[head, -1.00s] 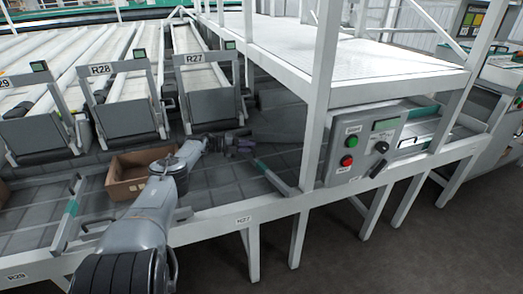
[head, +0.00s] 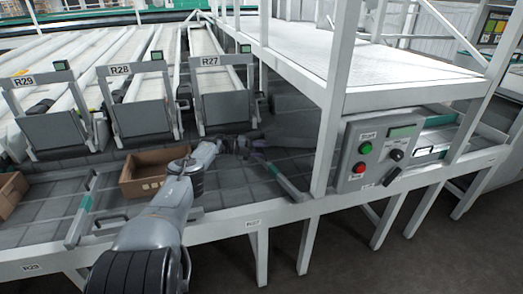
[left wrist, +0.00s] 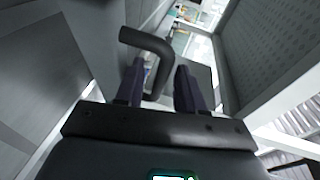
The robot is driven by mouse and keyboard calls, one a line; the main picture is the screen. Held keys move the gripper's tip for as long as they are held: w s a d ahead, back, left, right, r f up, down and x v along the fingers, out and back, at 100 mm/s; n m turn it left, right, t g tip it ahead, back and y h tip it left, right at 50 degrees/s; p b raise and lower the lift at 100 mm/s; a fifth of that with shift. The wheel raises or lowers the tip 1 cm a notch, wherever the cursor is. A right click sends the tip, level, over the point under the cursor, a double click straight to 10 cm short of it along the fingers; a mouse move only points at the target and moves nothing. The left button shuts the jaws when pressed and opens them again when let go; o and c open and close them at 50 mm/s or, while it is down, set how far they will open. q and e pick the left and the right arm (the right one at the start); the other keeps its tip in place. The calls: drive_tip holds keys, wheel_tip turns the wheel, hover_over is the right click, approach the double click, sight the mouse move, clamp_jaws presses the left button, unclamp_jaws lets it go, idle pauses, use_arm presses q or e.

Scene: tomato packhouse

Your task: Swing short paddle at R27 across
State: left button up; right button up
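The R27 lane (head: 222,105) ends above the grey belt. A short paddle (head: 287,182) with a green band lies low across the belt near the front rail, right of my left gripper. My left gripper (head: 252,148) is below and just right of the R27 end; its fingers are small and dark here. In the left wrist view, my left gripper (left wrist: 158,88) has its two fingers apart. A dark bent handle (left wrist: 150,45) stands between them, with a gap showing on the right finger's side. I cannot tell whether it touches the left finger. My right gripper is out of view.
An open cardboard box (head: 140,188) stands on the belt left of my left arm. Another green-banded paddle (head: 82,218) is farther left. A control box (head: 375,150) with green and red buttons and a white post (head: 330,110) stand to the right.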

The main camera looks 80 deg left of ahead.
use_arm(q)
drive_tip(key=s+r+p, duration=0.2)
drive_tip(key=s+p, duration=0.1)
drive_tip(key=s, duration=0.7)
drive_tip(key=shift+s+a, duration=0.25)
drive_tip(key=shift+s, duration=0.05)
